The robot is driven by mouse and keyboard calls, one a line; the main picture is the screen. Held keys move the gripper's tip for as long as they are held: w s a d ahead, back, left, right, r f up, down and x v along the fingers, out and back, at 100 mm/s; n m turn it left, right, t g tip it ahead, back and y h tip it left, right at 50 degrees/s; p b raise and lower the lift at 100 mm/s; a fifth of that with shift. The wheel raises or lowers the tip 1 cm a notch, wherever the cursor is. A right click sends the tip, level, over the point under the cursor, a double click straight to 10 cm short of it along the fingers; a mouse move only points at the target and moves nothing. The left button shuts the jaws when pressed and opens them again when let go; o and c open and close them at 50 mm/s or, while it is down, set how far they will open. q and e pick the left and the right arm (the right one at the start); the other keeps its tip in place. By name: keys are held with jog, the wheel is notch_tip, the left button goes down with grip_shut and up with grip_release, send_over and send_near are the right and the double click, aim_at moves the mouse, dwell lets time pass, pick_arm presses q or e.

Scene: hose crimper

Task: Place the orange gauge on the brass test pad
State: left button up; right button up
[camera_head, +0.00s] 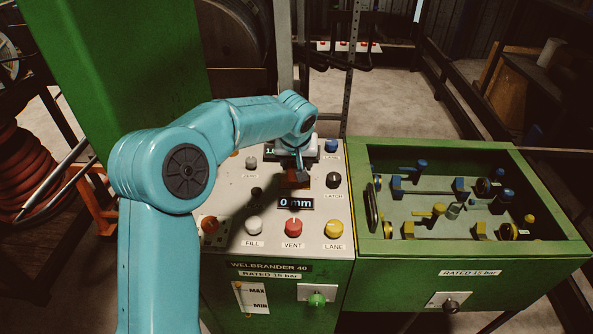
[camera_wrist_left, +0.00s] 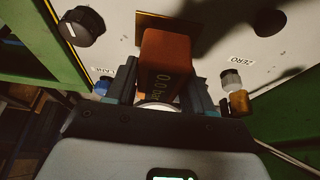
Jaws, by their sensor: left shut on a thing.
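The orange gauge (camera_wrist_left: 166,58) is a block with a readout on its side, held between the fingers of my left gripper (camera_wrist_left: 162,86) in the left wrist view. In the head view, my left gripper (camera_head: 298,172) is over the upper middle of the pale panel, and only a small part of the gauge shows beneath it. The brass test pad (camera_wrist_left: 146,21) shows as a brown-gold plate behind the gauge's far end, partly hidden by it. I cannot tell whether gauge and pad touch. My right gripper is not in view.
The pale panel has a black latch knob (camera_head: 333,180), a red vent knob (camera_head: 293,227), a yellow lane knob (camera_head: 334,228) and a "0 mm" display (camera_head: 296,203). A green open bin (camera_head: 470,250) with blue and yellow fittings stands to the right.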

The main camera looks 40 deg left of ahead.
pick_arm(q)
jog(key=f, duration=0.2)
jog(key=shift+s+a+f, duration=0.1)
jog(key=shift+a+f, duration=0.15)
jog(key=shift+f, duration=0.25)
jog(key=shift+d, duration=0.15)
jog(key=shift+f+b, duration=0.15)
jog(key=shift+b, duration=0.15)
jog(key=o, duration=1.2)
jog(key=shift+o, duration=0.4)
